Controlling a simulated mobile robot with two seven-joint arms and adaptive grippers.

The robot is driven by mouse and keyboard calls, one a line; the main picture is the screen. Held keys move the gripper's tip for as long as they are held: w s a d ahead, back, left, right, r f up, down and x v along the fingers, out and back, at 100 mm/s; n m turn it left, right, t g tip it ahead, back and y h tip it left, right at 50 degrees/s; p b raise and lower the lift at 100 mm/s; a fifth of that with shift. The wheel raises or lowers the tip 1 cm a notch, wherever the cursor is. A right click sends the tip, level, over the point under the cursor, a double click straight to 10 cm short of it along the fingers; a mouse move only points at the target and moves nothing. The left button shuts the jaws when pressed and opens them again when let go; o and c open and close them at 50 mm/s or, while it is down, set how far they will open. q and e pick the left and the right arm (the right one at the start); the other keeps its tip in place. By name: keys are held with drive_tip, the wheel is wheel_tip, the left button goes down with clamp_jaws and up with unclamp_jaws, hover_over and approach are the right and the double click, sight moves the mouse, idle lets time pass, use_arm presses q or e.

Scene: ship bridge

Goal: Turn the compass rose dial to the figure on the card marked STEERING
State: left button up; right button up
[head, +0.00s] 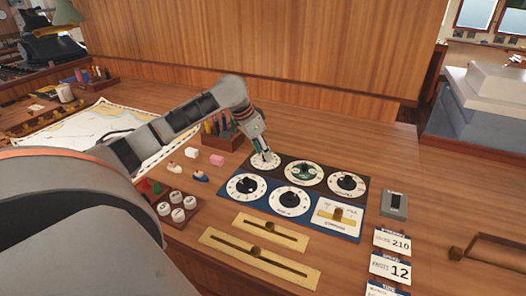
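A panel holds several round white dials. My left gripper (264,153) points down at the upper-left dial (256,165) and covers its knob. I cannot tell whether its fingers touch or grip that knob. The upper-middle dial (305,173) has a green centre, and the upper-right dial (347,184) a black knob. Below are two more black-knobbed dials (246,187) (292,200). Which one is the compass rose is too small to tell. Cards stand at the right: one reads 210 (392,243), one KNOTS 12 (390,268), the lowest is cut off. Their small headings are unreadable. My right gripper is out of view.
A lever plate (328,222) sits at the panel's lower right. Two brass sliders (271,232) (235,248) lie in front. A grey switch box (394,205) and a brass handle (490,250) are to the right.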

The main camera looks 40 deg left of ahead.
use_arm(q)
drive_tip(key=shift+f, duration=0.1)
drive_tip(key=shift+c, duration=0.5)
clamp_jaws()
drive_tip(key=shift+m, duration=0.3)
drive_tip(key=m, duration=0.2)
drive_tip(key=m+h, duration=0.1)
drive_tip(key=m+g+h, duration=0.1)
drive_tip(key=m, duration=0.1)
drive_tip(key=shift+w+a+m, duration=0.2)
drive_tip(key=shift+w+m, duration=0.05)
drive_tip(key=shift+m, duration=0.05)
drive_tip(key=m+g, duration=0.1)
drive_tip(key=m, duration=0.1)
drive_tip(key=m+g+h, duration=0.1)
drive_tip(key=m, duration=0.2)
drive_tip(key=shift+w+a, duration=0.1)
drive_tip(key=shift+w, duration=0.1)
drive_tip(key=shift+m, duration=0.4)
drive_tip(key=shift+o, duration=0.5)
unclamp_jaws()
